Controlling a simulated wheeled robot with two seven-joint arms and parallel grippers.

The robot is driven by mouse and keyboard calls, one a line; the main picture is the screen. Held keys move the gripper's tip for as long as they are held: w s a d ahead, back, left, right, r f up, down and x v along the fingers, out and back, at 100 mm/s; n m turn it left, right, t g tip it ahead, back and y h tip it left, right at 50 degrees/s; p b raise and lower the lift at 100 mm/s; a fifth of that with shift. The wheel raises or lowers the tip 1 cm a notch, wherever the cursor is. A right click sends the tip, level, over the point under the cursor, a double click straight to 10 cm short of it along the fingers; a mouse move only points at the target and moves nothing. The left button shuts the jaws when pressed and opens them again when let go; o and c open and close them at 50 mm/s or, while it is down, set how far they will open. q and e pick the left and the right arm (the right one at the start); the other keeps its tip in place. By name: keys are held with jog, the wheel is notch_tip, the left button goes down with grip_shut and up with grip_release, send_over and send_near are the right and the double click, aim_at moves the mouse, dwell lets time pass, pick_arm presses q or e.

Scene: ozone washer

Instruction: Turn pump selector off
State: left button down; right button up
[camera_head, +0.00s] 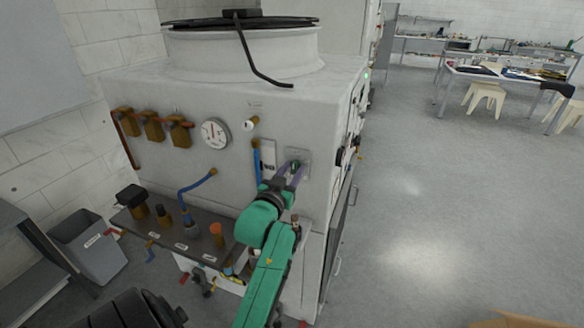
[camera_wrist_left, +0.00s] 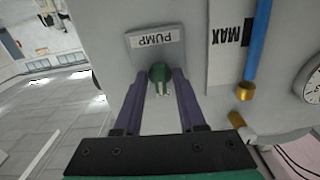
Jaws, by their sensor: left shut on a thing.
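The pump selector is a small green knob (camera_wrist_left: 160,72) on a grey plate labelled PUMP (camera_wrist_left: 157,40), on the washer's front panel. In the head view the plate (camera_head: 304,156) is at the panel's right side, with the knob mostly covered by my gripper. My left gripper (camera_head: 292,168) reaches up to it, with its two purple fingers on either side of the knob. In the left wrist view the left gripper (camera_wrist_left: 160,82) is shut on the knob, whose pale mark points toward the gripper. My right gripper is not in view.
A blue sight tube (camera_head: 257,160) beside a MAX label (camera_wrist_left: 232,33) is close to the knob. A round gauge (camera_head: 215,132) and brown valves (camera_head: 152,126) are further left. A shelf with fittings (camera_head: 170,236) juts out below. Open floor (camera_head: 420,190) lies to the right.

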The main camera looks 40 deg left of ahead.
pick_arm(q)
jog(key=shift+n, duration=0.4)
jog(key=c, duration=0.8)
grip_release()
jog(key=shift+c, duration=0.2)
